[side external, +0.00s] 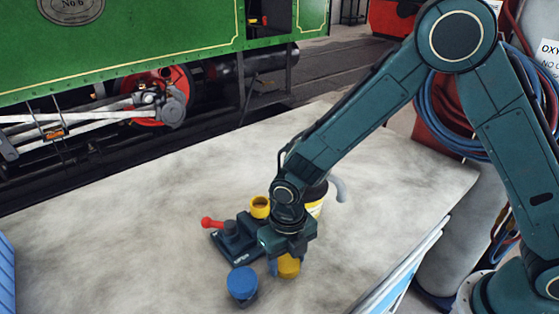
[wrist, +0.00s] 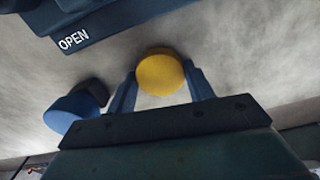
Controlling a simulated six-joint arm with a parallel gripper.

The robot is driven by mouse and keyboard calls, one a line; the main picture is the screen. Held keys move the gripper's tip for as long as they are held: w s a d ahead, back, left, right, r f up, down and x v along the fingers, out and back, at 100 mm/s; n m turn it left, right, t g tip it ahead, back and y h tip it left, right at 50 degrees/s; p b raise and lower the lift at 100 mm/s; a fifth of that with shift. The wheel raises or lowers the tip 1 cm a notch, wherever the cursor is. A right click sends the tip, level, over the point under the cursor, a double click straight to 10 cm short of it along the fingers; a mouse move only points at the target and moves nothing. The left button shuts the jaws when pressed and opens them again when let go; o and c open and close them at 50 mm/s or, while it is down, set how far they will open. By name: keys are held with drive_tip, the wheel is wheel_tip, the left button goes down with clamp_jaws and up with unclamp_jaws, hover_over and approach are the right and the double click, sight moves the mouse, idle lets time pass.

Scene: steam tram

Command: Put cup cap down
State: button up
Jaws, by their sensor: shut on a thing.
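A round yellow cap (wrist: 160,74) sits between the two fingers of my gripper (wrist: 160,88) in the wrist view. My gripper is shut on it. In the side external view the yellow cap (side external: 288,266) shows below my gripper (side external: 280,264), near the front of the table. I cannot tell whether its underside touches the table. A yellow open-topped cup (side external: 260,206) stands at the back of a dark blue fixture (side external: 232,246), behind and left of my gripper.
A blue round piece (side external: 242,284) stands left of the cap and also shows in the wrist view (wrist: 72,114). The fixture has a red-ended lever (side external: 212,223). A yellow and black container (side external: 315,200) stands behind my wrist. The table's left part (side external: 110,240) is clear.

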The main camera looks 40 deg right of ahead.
sight(287, 262)
drive_tip(key=shift+f, duration=0.15)
drive_tip(key=o, duration=1)
drive_tip(key=shift+o, duration=0.2)
wheel_tip(287, 262, up, 12)
drive_tip(key=shift+r, duration=0.2)
idle(0.5)
